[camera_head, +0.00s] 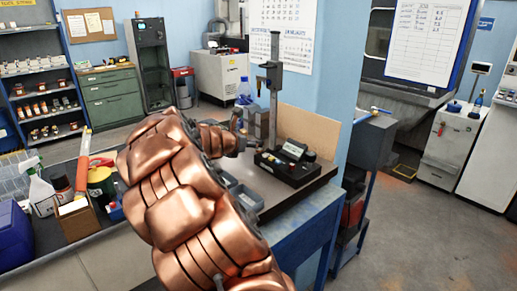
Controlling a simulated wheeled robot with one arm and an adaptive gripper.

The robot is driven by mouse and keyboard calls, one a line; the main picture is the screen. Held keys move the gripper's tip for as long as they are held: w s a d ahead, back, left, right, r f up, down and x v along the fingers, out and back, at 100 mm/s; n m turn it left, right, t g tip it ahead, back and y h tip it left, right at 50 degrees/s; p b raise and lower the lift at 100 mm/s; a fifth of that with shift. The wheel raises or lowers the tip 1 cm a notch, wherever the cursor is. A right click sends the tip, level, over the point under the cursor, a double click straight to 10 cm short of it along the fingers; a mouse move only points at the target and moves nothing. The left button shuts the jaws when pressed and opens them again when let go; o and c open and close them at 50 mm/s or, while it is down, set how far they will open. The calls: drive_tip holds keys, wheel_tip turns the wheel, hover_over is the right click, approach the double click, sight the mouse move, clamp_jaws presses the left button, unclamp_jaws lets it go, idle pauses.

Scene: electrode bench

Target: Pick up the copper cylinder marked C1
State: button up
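My copper-coloured arm fills the middle of the head view and reaches over the bench (318,185). My gripper (240,125) seems to be at its far end, small and partly hidden by the arm, so I cannot tell whether its fingers are open or shut. I cannot make out a copper cylinder marked C1. Part of the bench top is hidden behind my arm.
A black height gauge (275,90) stands by a dark instrument box (288,162) on the bench. A grey tray (246,197) lies nearer. A blue bottle (244,92) stands behind. Left are a spray bottle (41,188) and cans (101,183). Floor on the right is open.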

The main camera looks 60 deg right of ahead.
drive_tip(key=shift+f+p+x, duration=0.2)
drive_tip(key=shift+p+x, duration=0.55)
drive_tip(key=shift+x, duration=2.3)
drive_tip(key=shift+s+a, duration=0.15)
clamp_jaws()
